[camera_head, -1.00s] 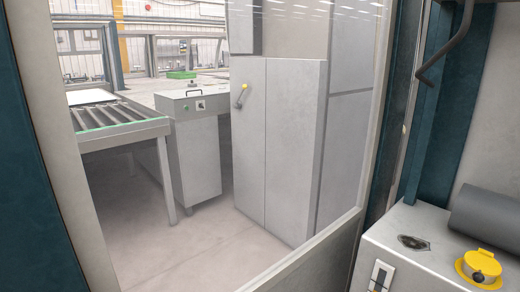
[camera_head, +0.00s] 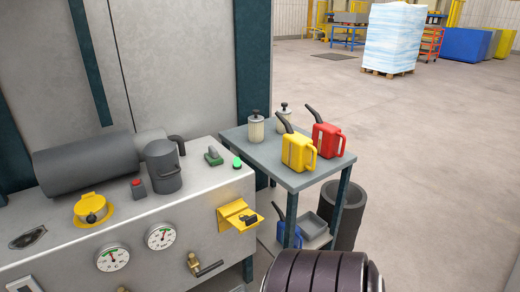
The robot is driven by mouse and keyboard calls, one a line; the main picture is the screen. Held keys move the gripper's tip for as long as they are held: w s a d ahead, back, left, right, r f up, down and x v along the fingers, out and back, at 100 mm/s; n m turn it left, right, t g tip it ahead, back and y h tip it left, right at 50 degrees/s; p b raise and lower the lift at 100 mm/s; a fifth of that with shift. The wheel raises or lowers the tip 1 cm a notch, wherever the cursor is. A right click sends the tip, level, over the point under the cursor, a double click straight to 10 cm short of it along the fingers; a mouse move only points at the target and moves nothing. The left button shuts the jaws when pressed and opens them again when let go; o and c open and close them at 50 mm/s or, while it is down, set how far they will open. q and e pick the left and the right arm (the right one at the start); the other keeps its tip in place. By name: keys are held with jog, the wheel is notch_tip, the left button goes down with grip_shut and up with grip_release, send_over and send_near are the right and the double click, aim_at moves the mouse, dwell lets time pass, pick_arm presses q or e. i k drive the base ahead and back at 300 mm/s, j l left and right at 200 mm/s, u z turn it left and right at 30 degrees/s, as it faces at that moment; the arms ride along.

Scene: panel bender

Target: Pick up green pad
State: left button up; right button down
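I cannot make out a clear green pad in the head view. A small green-and-grey item (camera_head: 213,155) sits on top of the grey machine cabinet, near its back right corner; I cannot tell whether it is the pad. Beside it is a round bright green button or lamp (camera_head: 237,163). Neither of my grippers shows.
The grey cabinet (camera_head: 190,210) carries a dark cylinder (camera_head: 85,165), a yellow cap (camera_head: 93,209) and gauges. Right of it, a grey cart (camera_head: 303,178) holds yellow (camera_head: 297,152) and red (camera_head: 328,139) cans. Open floor (camera_head: 440,150) lies to the right.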

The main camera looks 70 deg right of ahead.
aim_at(212, 157)
jog(key=z, duration=1.9)
jog(key=i+l+u, duration=0.1)
jog(key=l, duration=0.2)
jog(key=i+l+u, duration=0.15)
jog(key=l, duration=0.2)
jog(key=i+l+u, duration=0.1)
jog(key=l, duration=0.25)
jog(key=i+l+u, duration=0.1)
jog(key=l, duration=0.25)
jog(key=i+l+u, duration=0.1)
jog(key=l, duration=0.3)
jog(key=i, duration=0.1)
